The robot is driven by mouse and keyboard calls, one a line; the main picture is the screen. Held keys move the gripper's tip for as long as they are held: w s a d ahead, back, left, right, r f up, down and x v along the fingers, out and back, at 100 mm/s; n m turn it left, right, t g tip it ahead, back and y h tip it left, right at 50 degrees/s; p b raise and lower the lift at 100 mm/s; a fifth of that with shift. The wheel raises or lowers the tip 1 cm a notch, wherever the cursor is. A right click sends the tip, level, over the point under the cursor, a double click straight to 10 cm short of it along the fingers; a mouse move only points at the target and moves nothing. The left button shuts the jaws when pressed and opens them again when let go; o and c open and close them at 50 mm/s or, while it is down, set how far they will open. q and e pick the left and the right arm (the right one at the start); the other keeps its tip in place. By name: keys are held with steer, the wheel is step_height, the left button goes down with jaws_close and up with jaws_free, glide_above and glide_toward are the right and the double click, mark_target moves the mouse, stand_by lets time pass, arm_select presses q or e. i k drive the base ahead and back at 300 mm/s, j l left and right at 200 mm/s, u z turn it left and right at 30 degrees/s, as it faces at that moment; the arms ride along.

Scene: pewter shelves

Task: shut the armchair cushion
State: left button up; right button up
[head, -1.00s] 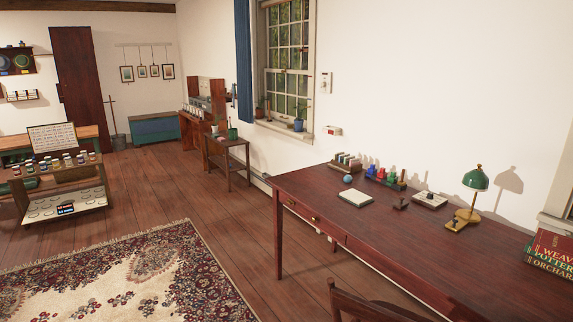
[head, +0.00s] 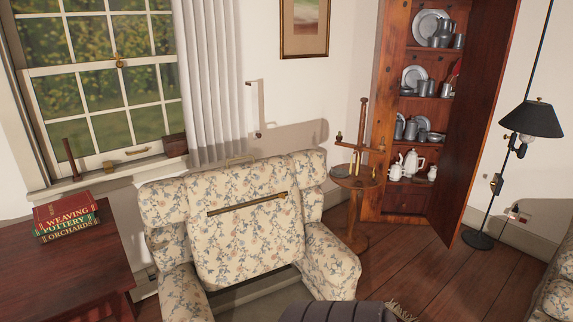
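The armchair (head: 331,260), cream with a blue floral print, stands in the middle of the head view below the window. Its cushion (head: 250,245), in the same print, stands tilted up against the backrest. A dark strip with brass ends (head: 247,204) runs across the cushion's upper part. Below the cushion's lower edge a greyish surface shows between the arms; its depth is hard to tell. Neither of my grippers is in view.
A dark grey rounded object (head: 335,312) is at the bottom edge, in front of the armchair. A desk with stacked books (head: 67,218) is at left. A small round table (head: 356,181), an open pewter cupboard (head: 386,130) and a floor lamp (head: 531,120) stand at right. Bare floor (head: 415,255) lies between.

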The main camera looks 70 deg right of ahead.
mark_target(239, 229)
steer(key=z, duration=1.95)
steer(key=l+u, duration=0.15)
steer(key=u, duration=0.25)
steer(key=i+l+u, duration=0.1)
steer(key=u, duration=0.3)
steer(key=l+u, duration=0.25)
steer(key=u, duration=0.2)
steer(key=l+u, duration=0.15)
steer(key=u, duration=0.25)
steer(key=k, duration=0.05)
